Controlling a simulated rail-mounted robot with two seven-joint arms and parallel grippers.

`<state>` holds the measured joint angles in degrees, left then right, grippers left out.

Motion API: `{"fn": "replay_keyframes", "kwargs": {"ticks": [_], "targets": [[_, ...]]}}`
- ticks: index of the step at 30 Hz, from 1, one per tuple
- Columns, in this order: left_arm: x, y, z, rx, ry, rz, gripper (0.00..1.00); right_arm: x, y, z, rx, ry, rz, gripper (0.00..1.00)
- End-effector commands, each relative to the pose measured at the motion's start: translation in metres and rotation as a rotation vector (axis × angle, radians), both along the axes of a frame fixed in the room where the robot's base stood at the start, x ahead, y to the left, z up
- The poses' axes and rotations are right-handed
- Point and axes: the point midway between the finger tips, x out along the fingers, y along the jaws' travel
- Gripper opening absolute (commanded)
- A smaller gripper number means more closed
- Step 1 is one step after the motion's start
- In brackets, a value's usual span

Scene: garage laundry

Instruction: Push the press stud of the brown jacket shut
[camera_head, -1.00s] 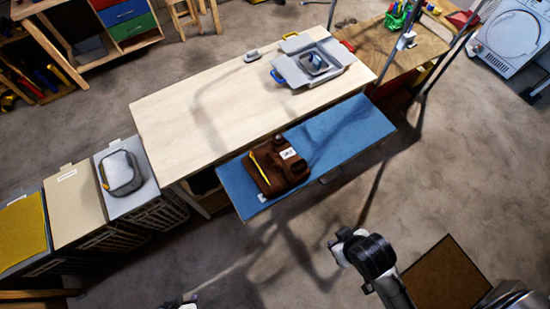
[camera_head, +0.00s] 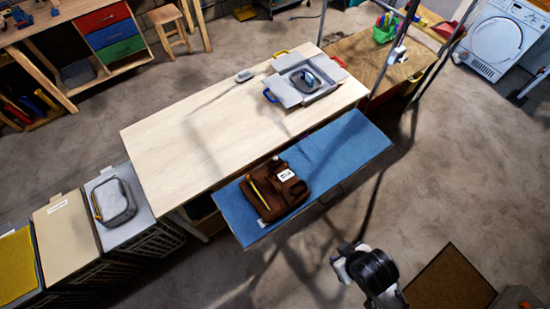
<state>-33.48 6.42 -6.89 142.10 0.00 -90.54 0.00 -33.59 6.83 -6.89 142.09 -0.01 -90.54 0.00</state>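The brown jacket (camera_head: 292,203) lies folded on the blue pull-out board (camera_head: 343,148) in front of the wooden table. A yellow strip and a white label with a dark mark show on top of it. The press stud is too small to make out. My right arm comes in at the bottom right, and its end (camera_head: 352,262) is over the floor, below and right of the board, apart from the jacket. Its fingers cannot be made out. My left gripper is not in view.
The pale wooden table (camera_head: 200,140) carries a grey open case (camera_head: 305,80) with coloured handles and a small grey item (camera_head: 244,76). Lidded bins (camera_head: 66,235) stand at the left, one with a grey pouch (camera_head: 114,200) on top. The floor in front of the board is clear.

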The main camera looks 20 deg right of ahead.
Motion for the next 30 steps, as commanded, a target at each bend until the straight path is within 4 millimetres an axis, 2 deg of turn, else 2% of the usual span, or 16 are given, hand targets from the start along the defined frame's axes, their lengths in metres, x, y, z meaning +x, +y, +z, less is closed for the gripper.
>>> {"fn": "replay_keyframes", "kwargs": {"ticks": [1,9,30], "targets": [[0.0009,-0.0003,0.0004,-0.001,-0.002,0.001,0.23,0.0003,0.0,0.0001,0.0,-0.001,0.0,0.38],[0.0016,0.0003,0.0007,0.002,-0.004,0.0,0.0,0.0019,-0.0002,0.0008,0.0,-0.005,0.0,0.38],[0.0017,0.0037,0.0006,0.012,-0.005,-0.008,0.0,0.0026,-0.0004,0.0012,-0.001,-0.006,0.001,0.38]]}}
